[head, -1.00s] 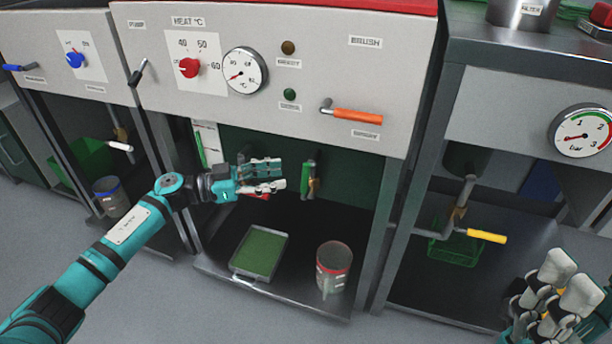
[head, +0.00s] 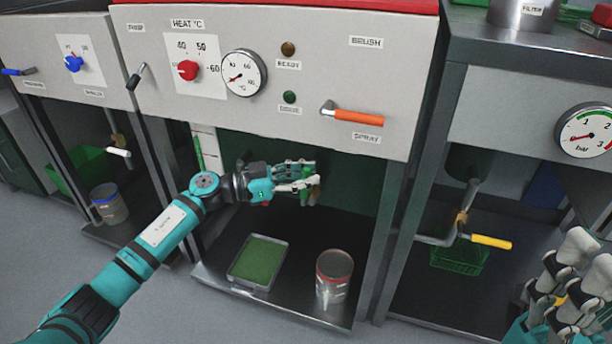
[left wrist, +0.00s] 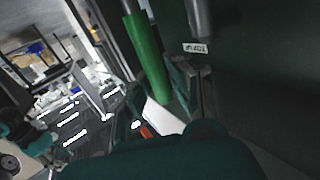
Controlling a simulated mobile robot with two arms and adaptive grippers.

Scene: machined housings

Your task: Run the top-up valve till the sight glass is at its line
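The top-up valve's green handle (head: 313,192) is in the dark bay under the middle panel, mostly hidden behind my left gripper (head: 302,178). The left fingers look apart and reach the handle; I cannot tell whether they touch it. The sight glass (head: 198,150) is a narrow green tube on a pale plate at the bay's left side; its level against the line is too small to read. A green tube (left wrist: 148,60), likely the handle, shows in the left wrist view, near a small label (left wrist: 195,47).
The orange spray lever (head: 357,117) sticks out above. A yellow-handled valve (head: 491,241) is in the right bay.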

